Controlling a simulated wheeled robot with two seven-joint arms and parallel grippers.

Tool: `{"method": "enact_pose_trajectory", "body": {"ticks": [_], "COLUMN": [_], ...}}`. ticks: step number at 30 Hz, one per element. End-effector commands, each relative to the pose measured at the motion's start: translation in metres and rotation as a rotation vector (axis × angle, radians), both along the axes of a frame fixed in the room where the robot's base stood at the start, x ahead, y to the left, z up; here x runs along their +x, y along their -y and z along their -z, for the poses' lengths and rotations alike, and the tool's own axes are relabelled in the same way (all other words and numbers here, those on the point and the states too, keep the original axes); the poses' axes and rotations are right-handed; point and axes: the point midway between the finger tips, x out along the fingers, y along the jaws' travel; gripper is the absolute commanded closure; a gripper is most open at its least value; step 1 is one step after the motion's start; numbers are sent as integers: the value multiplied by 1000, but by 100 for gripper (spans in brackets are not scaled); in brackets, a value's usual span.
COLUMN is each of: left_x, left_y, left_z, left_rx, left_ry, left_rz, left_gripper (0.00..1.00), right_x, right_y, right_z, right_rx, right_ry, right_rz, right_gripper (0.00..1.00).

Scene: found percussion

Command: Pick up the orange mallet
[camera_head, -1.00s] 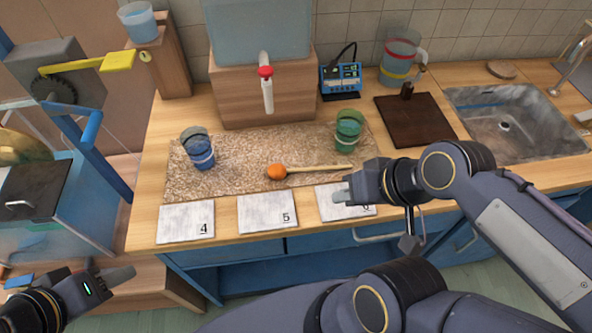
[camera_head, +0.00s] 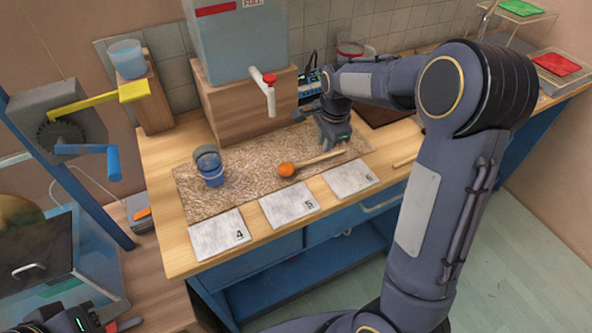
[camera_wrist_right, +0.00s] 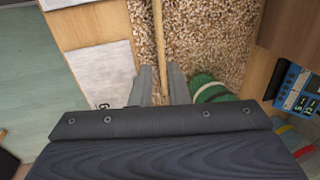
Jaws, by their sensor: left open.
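The orange mallet lies on the speckled mat, its round orange head (camera_head: 286,169) to the left and its pale wooden handle (camera_head: 318,160) running right. My right gripper (camera_head: 335,143) points down at the handle's far end. In the right wrist view its two fingers (camera_wrist_right: 161,78) are apart, with the handle (camera_wrist_right: 160,30) lined up between them. I cannot tell how high the fingers are above the mat. The green cup (camera_wrist_right: 206,88) is close beside one finger and mostly hidden in the head view. My left gripper (camera_head: 108,326) is at the bottom left edge, partly cut off, away from the mallet.
A blue cup (camera_head: 209,166) stands on the left of the mat (camera_head: 240,192). Plates 4 (camera_head: 219,234), 5 (camera_head: 288,203) and 6 (camera_head: 350,177) lie along the front. A tank with a red-topped tap (camera_head: 269,90) stands behind. A blue device (camera_wrist_right: 297,85) is near my right gripper.

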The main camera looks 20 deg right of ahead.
Motion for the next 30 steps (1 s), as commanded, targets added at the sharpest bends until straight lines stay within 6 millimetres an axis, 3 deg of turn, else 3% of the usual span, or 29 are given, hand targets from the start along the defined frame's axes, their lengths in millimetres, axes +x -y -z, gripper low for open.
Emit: {"method": "enact_pose_trajectory", "body": {"ticks": [15, 22, 26, 30], "left_x": [0, 0, 0, 0], "left_y": [0, 0, 0, 0], "left_z": [-10, -10, -10, -10], "left_rx": [0, 0, 0, 0], "left_ry": [0, 0, 0, 0], "left_rz": [0, 0, 0, 0], "left_gripper": [56, 56, 56, 56], "right_x": [13, 13, 13, 13], "right_y": [1, 1, 1, 1], "right_z": [63, 65, 65, 65], "right_rx": [2, 3, 2, 2], "right_ry": [-2, 0, 0, 0], "right_rz": [-3, -3, -4, -4], "right_gripper": [85, 85, 100, 100]}}
